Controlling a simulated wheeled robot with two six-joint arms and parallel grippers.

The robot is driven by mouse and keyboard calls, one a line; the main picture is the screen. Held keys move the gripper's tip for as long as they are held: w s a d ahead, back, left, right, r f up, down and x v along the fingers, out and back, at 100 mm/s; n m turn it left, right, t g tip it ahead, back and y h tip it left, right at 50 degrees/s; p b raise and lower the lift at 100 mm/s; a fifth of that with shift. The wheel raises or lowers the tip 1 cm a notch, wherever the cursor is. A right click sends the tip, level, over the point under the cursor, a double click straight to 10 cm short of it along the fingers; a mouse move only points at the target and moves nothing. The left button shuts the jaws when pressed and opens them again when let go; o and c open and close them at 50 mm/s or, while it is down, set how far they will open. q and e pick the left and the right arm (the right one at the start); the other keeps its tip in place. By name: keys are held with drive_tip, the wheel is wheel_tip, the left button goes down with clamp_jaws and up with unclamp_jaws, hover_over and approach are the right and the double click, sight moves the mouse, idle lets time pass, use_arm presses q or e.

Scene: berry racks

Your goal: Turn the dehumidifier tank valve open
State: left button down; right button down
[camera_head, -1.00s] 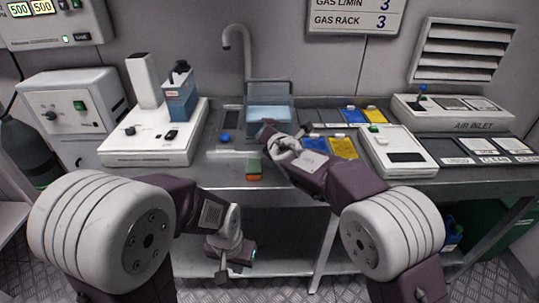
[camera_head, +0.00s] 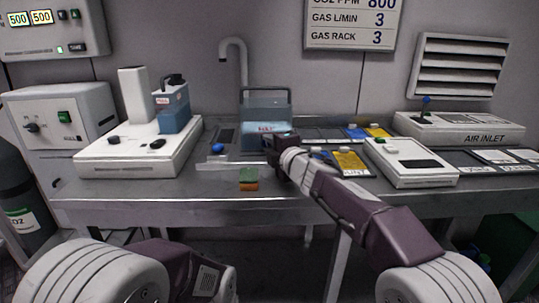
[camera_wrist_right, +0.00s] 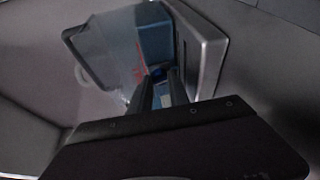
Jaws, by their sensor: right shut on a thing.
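A clear tank (camera_head: 266,106) with a dark carrying handle and pale blue water stands at the middle of the steel bench. It also shows in the right wrist view (camera_wrist_right: 112,50). My right gripper (camera_head: 270,150) is at its lower front. In the right wrist view its two dark fingers (camera_wrist_right: 161,90) are close together at the tank's front, with blue and white between and beside them. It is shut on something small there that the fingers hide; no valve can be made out. My left gripper is out of view, below the picture edge.
Left of the tank stands a white unit (camera_head: 110,160) with a blue container (camera_head: 173,107). A green and orange block (camera_head: 248,179) lies at the bench's front edge. Right are yellow packets (camera_head: 350,164), a white device (camera_head: 412,165) and the air inlet unit (camera_head: 460,130). A tap (camera_head: 233,45) rises behind.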

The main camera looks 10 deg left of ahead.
drive_tip(key=shift+f+m+b, duration=0.1)
drive_tip(key=shift+m+b, duration=0.4)
drive_tip(key=c, duration=1.2)
unclamp_jaws()
drive_tip(key=shift+c, duration=0.2)
